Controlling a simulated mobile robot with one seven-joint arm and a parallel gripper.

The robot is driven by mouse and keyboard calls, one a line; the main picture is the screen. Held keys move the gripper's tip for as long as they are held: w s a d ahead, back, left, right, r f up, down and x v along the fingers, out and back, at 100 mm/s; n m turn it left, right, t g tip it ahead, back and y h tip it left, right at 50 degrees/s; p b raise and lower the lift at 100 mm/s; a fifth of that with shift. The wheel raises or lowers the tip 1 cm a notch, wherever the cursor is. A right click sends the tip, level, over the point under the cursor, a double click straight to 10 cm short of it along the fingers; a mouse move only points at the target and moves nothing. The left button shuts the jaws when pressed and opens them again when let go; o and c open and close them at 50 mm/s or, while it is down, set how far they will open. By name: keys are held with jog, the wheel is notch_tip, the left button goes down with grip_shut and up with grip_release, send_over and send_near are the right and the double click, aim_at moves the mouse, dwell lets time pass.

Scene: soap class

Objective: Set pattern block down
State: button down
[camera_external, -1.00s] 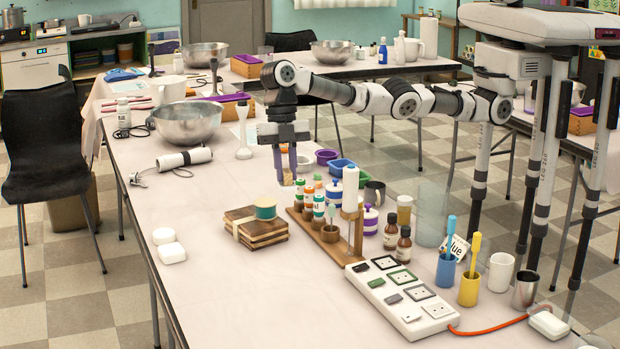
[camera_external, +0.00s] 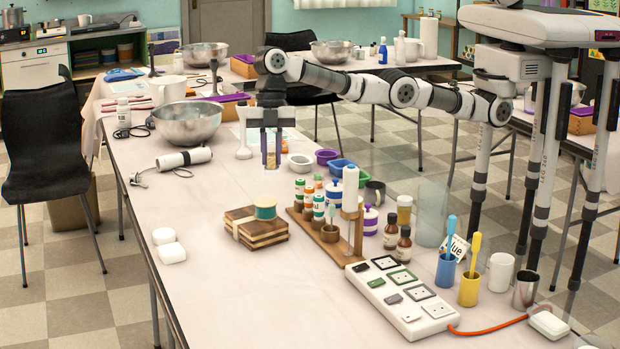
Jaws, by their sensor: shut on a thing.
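My gripper (camera_external: 271,165) points straight down over the table, behind the rack of small bottles and near the small cups. Its two bluish-purple fingers are shut on a small tan piece, the pattern block (camera_external: 271,159). The fingers cover most of it, so its shape and pattern are too small to tell. It looks close to the tabletop; I cannot tell whether it touches.
A white cup (camera_external: 300,163) and purple cup (camera_external: 326,156) are close on the right. Wooden boards (camera_external: 256,229) lie in front. Bare table (camera_external: 222,185) lies to the front left.

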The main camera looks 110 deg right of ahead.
jog(key=s+d+f+m+t+h+b, duration=0.15)
jog(key=d+m, duration=0.25)
jog(key=d, duration=0.6)
jog(key=s+d+m+h, duration=0.15)
jog(key=d+m, duration=0.35)
jog(key=d, duration=0.6)
jog(key=s+d+m+t+b, duration=0.1)
jog(key=s+d+m, duration=0.25)
jog(key=d, duration=0.65)
jog(key=shift+m, duration=0.55)
jog(key=shift+w+d+f+p, duration=0.1)
jog(key=shift+f+p, duration=0.3)
jog(key=shift+f, duration=3)
jog(key=shift+w+d+f+p, duration=0.15)
jog(key=shift+f+p, duration=0.25)
jog(key=shift+f, duration=3)
jog(key=shift+w+d+f+p, duration=0.1)
jog(key=shift+f+p, duration=0.3)
jog(key=shift+f, duration=3)
jog(key=shift+f, duration=0.1)
jog(key=c, duration=1.3)
grip_release()
jog(key=shift+f, duration=0.1)
jog(key=shift+c, duration=0.2)
